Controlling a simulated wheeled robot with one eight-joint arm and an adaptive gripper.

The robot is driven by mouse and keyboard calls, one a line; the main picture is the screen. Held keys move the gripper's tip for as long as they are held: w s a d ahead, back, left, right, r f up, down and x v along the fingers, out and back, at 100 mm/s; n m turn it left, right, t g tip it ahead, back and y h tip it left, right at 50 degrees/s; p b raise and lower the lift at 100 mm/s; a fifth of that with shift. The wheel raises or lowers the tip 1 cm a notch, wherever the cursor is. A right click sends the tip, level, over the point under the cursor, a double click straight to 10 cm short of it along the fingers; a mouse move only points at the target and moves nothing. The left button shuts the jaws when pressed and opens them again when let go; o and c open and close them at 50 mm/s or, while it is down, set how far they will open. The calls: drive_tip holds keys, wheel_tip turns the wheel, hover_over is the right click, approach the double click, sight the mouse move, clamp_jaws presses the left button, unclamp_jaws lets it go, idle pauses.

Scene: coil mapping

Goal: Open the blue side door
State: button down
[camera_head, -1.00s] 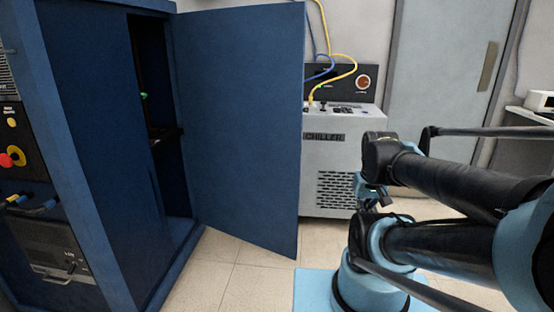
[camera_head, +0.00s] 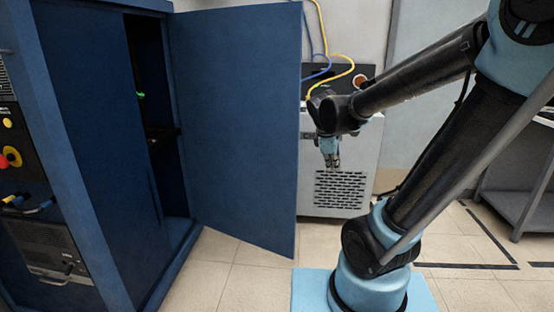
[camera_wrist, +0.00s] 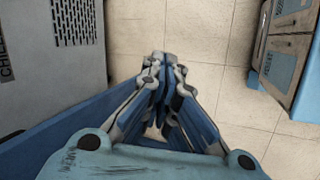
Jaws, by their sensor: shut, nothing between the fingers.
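The blue side door (camera_head: 235,130) stands swung wide open from the blue cabinet (camera_head: 90,130) in the head view. A dark opening (camera_head: 155,120) shows between the door and the cabinet's closed panel. My gripper (camera_head: 332,165) is to the right of the door's free edge, apart from it, in front of the chiller, pointing down. In the wrist view my gripper (camera_wrist: 165,62) has its fingers together and empty. A blue strip, likely the door's edge (camera_wrist: 60,135), shows at the lower left of the wrist view, partly hidden behind the gripper.
The grey chiller (camera_head: 340,190) with yellow and blue cables stands behind my gripper. The tiled floor (camera_head: 250,285) is clear below the door. A grey table (camera_head: 520,200) stands at the right.

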drive_tip(key=w+a+f+n+t, duration=0.1)
drive_tip(key=w+a+n, duration=0.4)
drive_tip(key=a, duration=0.4)
drive_tip(key=w+a+n+t, duration=0.2)
drive_tip(key=w+a+n, duration=0.3)
drive_tip(key=a, duration=0.4)
drive_tip(key=w+a+f+n+t, duration=0.1)
drive_tip(key=w+a+n, duration=0.3)
drive_tip(key=a+n, duration=0.3)
approach(279, 160)
drive_tip(key=shift+h, duration=0.3)
drive_tip(key=f, duration=0.1)
drive_tip(key=w+f, duration=0.1)
drive_tip(key=f, duration=0.1)
drive_tip(key=shift+w+d+f, duration=0.4)
drive_tip(key=shift+w+d, duration=0.15)
drive_tip(key=shift+w, duration=0.25)
drive_tip(key=shift+w, duration=0.1)
